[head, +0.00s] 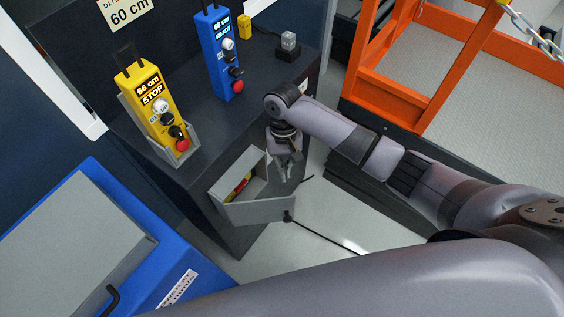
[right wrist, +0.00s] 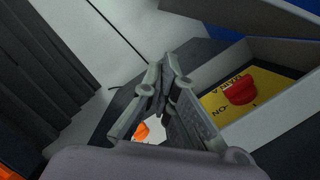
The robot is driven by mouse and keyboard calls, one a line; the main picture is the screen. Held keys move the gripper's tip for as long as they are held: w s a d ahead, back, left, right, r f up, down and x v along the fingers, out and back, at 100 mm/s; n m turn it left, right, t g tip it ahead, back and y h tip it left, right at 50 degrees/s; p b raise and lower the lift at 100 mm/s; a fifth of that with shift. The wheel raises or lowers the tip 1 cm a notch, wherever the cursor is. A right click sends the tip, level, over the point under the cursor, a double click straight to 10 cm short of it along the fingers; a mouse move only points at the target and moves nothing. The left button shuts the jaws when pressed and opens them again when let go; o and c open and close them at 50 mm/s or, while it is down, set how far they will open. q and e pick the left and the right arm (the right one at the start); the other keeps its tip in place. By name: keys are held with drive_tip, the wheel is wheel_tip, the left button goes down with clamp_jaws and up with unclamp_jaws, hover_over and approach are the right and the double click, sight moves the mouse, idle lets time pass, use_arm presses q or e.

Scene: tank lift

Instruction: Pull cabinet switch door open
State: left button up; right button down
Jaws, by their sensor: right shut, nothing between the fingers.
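The grey switch box (head: 256,163) sits on the side of the dark cabinet. Its grey door (head: 255,209) stands swung open, with a small black knob near its free edge. Inside are a yellow plate (right wrist: 217,103) and a red rotary switch (right wrist: 239,90), which the right wrist view shows clearly with "ON" lettering. My right gripper (head: 288,174) points down beside the box's open side, right of it and behind the door. It is shut and empty; its fingertips also show in the right wrist view (right wrist: 165,70). My left gripper is not in view.
A yellow control pendant (head: 145,88) in a grey holder and a blue pendant (head: 221,60) stand on the dark cabinet top. A blue cabinet (head: 88,187) is at left. An orange-railed platform (head: 400,110) is at right. Pale floor lies below the door.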

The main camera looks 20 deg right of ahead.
drive_tip(key=s+a+f+p, duration=0.1)
drive_tip(key=s+f, duration=0.4)
drive_tip(key=shift+w, duration=0.1)
idle(0.4)
